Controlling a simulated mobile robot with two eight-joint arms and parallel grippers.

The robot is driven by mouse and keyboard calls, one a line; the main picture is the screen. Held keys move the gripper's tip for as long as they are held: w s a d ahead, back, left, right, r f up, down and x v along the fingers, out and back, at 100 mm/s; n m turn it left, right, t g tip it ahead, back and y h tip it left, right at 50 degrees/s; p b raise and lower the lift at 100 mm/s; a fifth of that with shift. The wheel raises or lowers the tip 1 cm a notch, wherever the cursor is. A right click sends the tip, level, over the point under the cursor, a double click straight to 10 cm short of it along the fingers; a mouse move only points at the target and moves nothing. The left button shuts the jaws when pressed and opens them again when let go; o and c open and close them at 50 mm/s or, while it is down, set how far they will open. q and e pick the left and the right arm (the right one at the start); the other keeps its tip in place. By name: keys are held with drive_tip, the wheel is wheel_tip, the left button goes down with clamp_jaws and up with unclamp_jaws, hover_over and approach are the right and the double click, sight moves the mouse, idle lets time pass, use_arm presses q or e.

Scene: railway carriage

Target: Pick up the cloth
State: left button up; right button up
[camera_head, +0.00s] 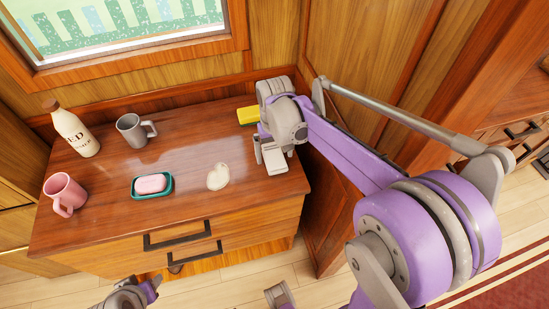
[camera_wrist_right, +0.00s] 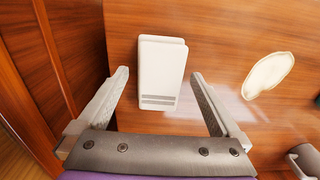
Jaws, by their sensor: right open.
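The cloth (camera_head: 276,162) is a folded white rectangle with grey stripes near one end. It lies flat on the wooden cabinet top, towards its right side. In the right wrist view the cloth (camera_wrist_right: 162,65) shows between and beyond the fingertips. My right gripper (camera_head: 272,148) is open above the cabinet top, its fingers on either side of the cloth in the picture. It holds nothing. I cannot tell how high above the cloth it is. Part of my left gripper (camera_head: 138,292) shows at the bottom edge of the head view, low in front of the cabinet; its jaws are not clear.
A pale flat patch (camera_head: 218,176) lies left of the cloth. Beyond are pink soap in a teal dish (camera_head: 137,191), a pink mug (camera_head: 65,193), a grey mug (camera_head: 134,131) and a bottle (camera_head: 74,131). A yellow block (camera_head: 247,116) sits behind my gripper. A wooden partition (camera_head: 333,190) stands close right.

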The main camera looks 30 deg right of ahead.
sight(275, 156)
drive_tip(key=shift+f, duration=0.85)
drive_tip(key=c, duration=1.5)
wheel_tip(275, 156, up, 10)
drive_tip(key=shift+r+p, duration=0.1)
drive_tip(key=shift+p, duration=0.35)
drive_tip(key=o, duration=0.9)
drive_tip(key=shift+c, duration=0.2)
drive_tip(key=c, duration=0.5)
